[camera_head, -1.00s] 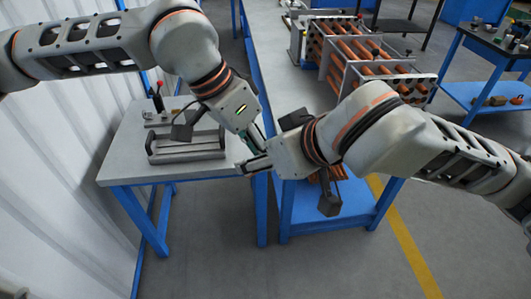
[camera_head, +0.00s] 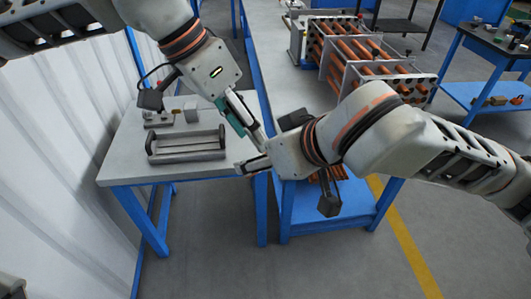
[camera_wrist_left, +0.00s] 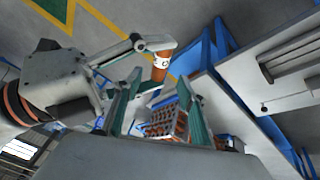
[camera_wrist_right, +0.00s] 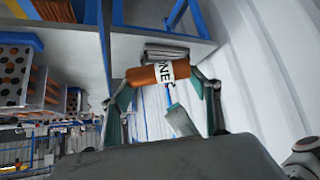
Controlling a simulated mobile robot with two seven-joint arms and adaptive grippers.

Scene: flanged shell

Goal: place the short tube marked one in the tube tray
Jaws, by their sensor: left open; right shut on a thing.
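The short tube is orange with a white band lettered ONE. In the right wrist view the tube (camera_wrist_right: 150,75) lies crosswise between the fingertips of my right gripper (camera_wrist_right: 165,82), which is shut on it. The left wrist view also shows the tube (camera_wrist_left: 160,69). In the head view my right gripper (camera_head: 248,163) is beside the front right corner of the left table, and the tube cannot be made out. My left gripper (camera_head: 254,126) is open and empty, just above and behind the right one. The grey tube tray (camera_head: 186,147) sits on the left table, left of both grippers.
The left table (camera_head: 122,166) has small grey blocks (camera_head: 191,112) behind the tray. A white corrugated wall (camera_head: 60,150) borders the left side. Floor is clear in front.

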